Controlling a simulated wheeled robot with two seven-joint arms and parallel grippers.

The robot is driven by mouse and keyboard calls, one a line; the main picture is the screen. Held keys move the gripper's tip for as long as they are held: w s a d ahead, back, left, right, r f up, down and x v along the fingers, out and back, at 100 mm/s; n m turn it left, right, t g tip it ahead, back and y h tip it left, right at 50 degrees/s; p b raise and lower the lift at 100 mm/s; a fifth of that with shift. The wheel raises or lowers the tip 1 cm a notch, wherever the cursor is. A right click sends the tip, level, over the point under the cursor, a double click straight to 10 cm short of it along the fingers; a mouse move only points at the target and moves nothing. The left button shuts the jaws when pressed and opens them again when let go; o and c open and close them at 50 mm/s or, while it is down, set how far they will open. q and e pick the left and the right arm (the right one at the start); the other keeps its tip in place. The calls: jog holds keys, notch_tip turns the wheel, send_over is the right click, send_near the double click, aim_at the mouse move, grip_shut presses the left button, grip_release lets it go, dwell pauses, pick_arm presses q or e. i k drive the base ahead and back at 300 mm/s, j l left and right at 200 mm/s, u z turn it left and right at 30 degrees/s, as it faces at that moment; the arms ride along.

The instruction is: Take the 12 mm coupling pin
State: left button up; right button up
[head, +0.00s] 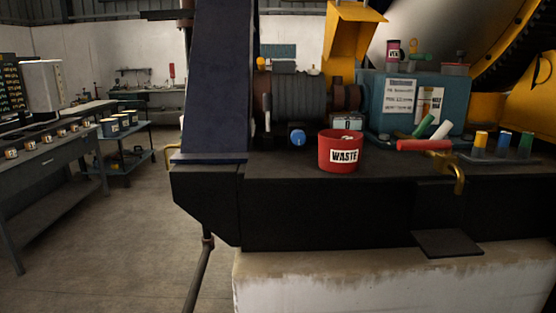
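I cannot tell which thing is the 12 mm coupling pin; no size marking is readable. Three upright pin-like pieces stand in a dark tray (462,156) at the right of the machine deck: a yellow-topped one (480,142), a blue one (503,144) and a green one (525,146). Left of them a red cylinder (423,145) lies on its side, with a green cylinder (424,127) and a white cylinder (440,131) leaning at a tilt behind it. Neither of my grippers is in view.
A red WASTE bin (340,152) stands at the deck's front edge. A motor (298,97) and a teal box (395,106) with papers stand behind. A brass hook-like piece (458,180) hangs over the edge. A workbench (50,165) and cart (125,155) stand left; the floor between is clear.

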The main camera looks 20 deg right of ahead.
aim_at(481, 137)
jog(key=z, duration=1.6)
jog(key=i+l+u, duration=0.1)
jog(key=l, duration=0.3)
jog(key=i+l, duration=0.25)
jog(key=l, duration=0.15)
jog(key=i+l+u, duration=0.15)
jog(key=l, duration=0.3)
jog(key=i+l+u, duration=0.1)
jog(key=l, duration=0.3)
jog(key=i+l+u, duration=0.1)
jog(key=i+l, duration=0.15)
jog(key=l, duration=0.25)
jog(key=i+l, duration=0.1)
jog(key=l, duration=0.35)
jog(key=i+l+u, duration=0.15)
jog(key=l, duration=0.3)
jog(key=i+l+u, duration=0.1)
jog(key=l, duration=0.35)
